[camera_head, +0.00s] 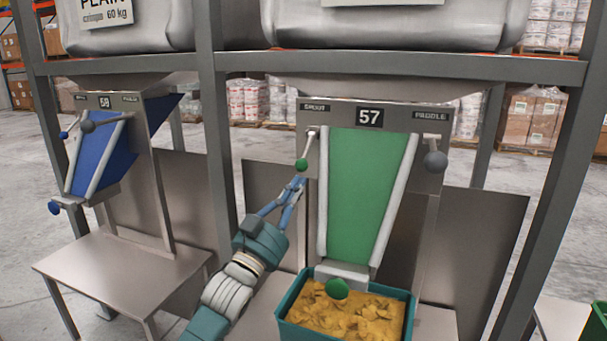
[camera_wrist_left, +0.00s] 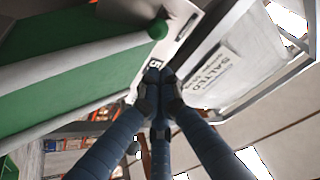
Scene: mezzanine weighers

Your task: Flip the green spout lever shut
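The green spout lever (camera_head: 302,163) hangs from the left side of the panel under the SPOUT label at station 57, its thin rod running down to a green knob. The green knob (camera_wrist_left: 158,29) also shows in the left wrist view, beyond my fingertips. My left gripper (camera_head: 298,183) is just below the knob, with a small gap in the wrist view. Its fingertips (camera_wrist_left: 158,76) are together with nothing between them. The green chute (camera_head: 364,190) slopes down to a lip with another green ball (camera_head: 337,288). My right gripper is not in view.
A teal crate (camera_head: 409,320) of yellow chips stands under the chute. A grey-balled paddle lever (camera_head: 435,162) is on the panel's right. Blue station 58 (camera_head: 95,160) stands left. A frame post (camera_head: 216,120) rises left of the panel.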

